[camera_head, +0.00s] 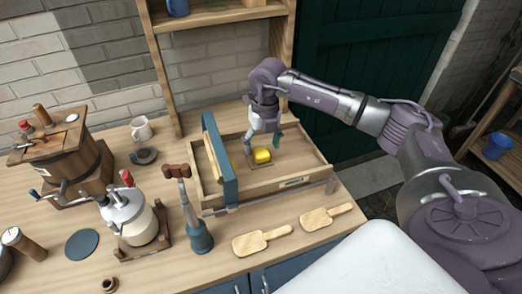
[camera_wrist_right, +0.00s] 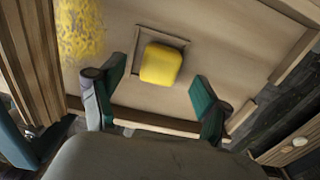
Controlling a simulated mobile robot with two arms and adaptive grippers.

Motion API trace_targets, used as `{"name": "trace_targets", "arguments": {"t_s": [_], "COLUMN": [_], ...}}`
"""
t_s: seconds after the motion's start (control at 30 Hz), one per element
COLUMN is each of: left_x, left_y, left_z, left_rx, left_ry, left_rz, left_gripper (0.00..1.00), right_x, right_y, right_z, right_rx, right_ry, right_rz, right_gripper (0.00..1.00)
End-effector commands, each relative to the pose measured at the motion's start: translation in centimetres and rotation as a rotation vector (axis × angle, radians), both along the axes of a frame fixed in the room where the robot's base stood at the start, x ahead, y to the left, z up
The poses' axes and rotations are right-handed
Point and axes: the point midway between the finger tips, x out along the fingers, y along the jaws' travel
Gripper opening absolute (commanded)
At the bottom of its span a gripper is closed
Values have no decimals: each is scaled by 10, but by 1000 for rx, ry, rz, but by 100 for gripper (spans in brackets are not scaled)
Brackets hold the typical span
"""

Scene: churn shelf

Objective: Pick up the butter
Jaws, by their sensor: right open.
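The butter (camera_head: 261,156) is a small yellow block with rounded edges. It lies on a small square plate or recess in a shallow wooden tray (camera_head: 292,182) on the workbench. My right gripper (camera_head: 262,143) points down just above the butter, its fingers spread. In the right wrist view the butter (camera_wrist_right: 161,64) shows ahead, between and slightly beyond the two green-padded fingers (camera_wrist_right: 158,78), with nothing held. I cannot tell the exact gap in height. My left gripper is not in view.
An upright blue board (camera_head: 219,160) stands across the tray, left of the butter, with a grainy yellow mass (camera_wrist_right: 80,30) beside it. Two wooden paddles (camera_head: 262,240) lie in front. A wooden churn (camera_head: 62,160) and white churn (camera_head: 130,214) stand left. A shelf post (camera_head: 162,70) rises behind.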

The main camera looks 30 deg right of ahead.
Motion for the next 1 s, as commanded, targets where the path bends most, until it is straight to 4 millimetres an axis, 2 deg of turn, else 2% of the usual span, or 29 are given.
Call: {"name": "trace_targets", "arguments": {"t_s": [0.03, 0.2, 0.47, 0.8, 0.87, 1.0], "left_x": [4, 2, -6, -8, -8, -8], "left_y": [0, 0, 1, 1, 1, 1], "left_z": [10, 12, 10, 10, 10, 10], "left_rx": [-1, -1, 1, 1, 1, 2], "left_ry": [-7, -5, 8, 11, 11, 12], "left_rz": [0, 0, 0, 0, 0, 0], "left_gripper": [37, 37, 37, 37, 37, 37], "right_x": [-2, -1, 0, 0, 0, 0], "right_y": [0, 1, 2, 2, 2, 2], "right_z": [-5, -24, -26, -26, -26, -26], "right_rx": [-1, -1, 0, 0, 0, 0], "right_ry": [5, 1, -1, -1, -1, -1], "right_rz": [-1, 0, 1, 1, 1, 1], "right_gripper": [76, 76, 74, 18, 10, 10]}}
